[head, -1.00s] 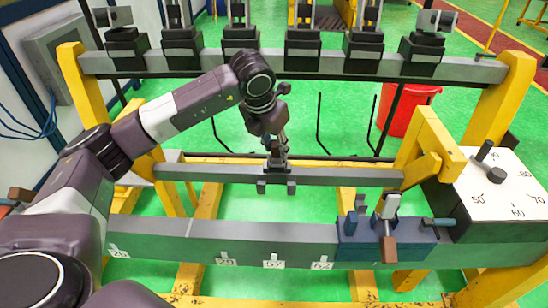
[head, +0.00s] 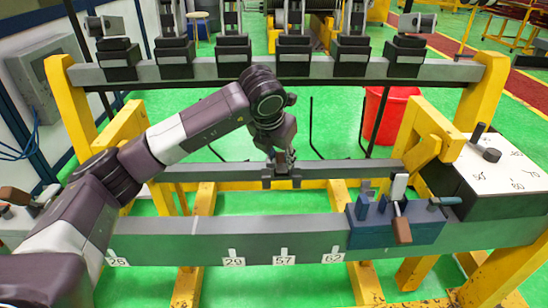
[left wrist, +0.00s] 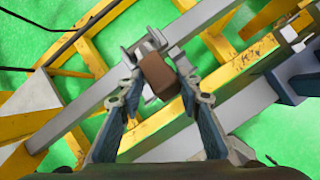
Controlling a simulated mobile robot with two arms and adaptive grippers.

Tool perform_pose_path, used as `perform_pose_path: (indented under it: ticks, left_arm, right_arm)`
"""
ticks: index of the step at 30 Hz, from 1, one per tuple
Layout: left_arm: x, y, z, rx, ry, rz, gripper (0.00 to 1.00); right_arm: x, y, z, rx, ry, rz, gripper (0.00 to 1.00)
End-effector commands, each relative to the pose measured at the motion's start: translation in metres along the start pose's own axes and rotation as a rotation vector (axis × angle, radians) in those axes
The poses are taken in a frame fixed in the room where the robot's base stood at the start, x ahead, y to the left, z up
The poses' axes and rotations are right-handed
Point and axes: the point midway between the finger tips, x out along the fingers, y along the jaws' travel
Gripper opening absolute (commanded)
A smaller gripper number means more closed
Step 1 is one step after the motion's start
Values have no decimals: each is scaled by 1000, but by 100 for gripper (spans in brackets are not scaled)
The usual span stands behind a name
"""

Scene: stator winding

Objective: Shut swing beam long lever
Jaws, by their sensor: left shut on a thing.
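The grey swing beam (head: 220,173) runs across the middle between yellow supports. A dark clamp fitting (head: 281,182) sits near its centre. My left gripper (head: 287,163) is right at the top of this fitting in the head view. In the left wrist view, my left gripper (left wrist: 158,88) has its two fingers on either side of a brown block-shaped lever handle (left wrist: 158,76) and is shut on it. The metal of the clamp (left wrist: 150,48) shows just beyond the handle. In the head view the handle is hidden by the gripper. My right gripper is not in view.
A nearer grey beam (head: 190,240) with number labels carries a blue clamp block (head: 375,236) with a brown-handled lever (head: 402,228). A white dial box (head: 495,165) stands at right. Behind are a red bucket (head: 388,110) and a far beam (head: 205,68) with several black clamps.

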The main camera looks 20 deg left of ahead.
Motion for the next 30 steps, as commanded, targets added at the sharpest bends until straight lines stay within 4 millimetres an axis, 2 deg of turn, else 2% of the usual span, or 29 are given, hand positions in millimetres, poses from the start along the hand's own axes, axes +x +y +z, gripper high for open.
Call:
perform_pose_path:
  ticks: [1,10,11,13,30]
  left_arm:
    - [8,-10,-9,12,24,-18,0]
    - [8,-10,-8,12,23,-19,0]
    - [8,-10,-8,12,23,-19,33]
    - [7,-11,-8,12,22,-19,41]
    - [0,-7,-2,8,7,-16,41]
  right_arm:
    - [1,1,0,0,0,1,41]
    - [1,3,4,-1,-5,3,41]
    - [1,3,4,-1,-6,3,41]
    - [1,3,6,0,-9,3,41]
    - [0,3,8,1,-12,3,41]
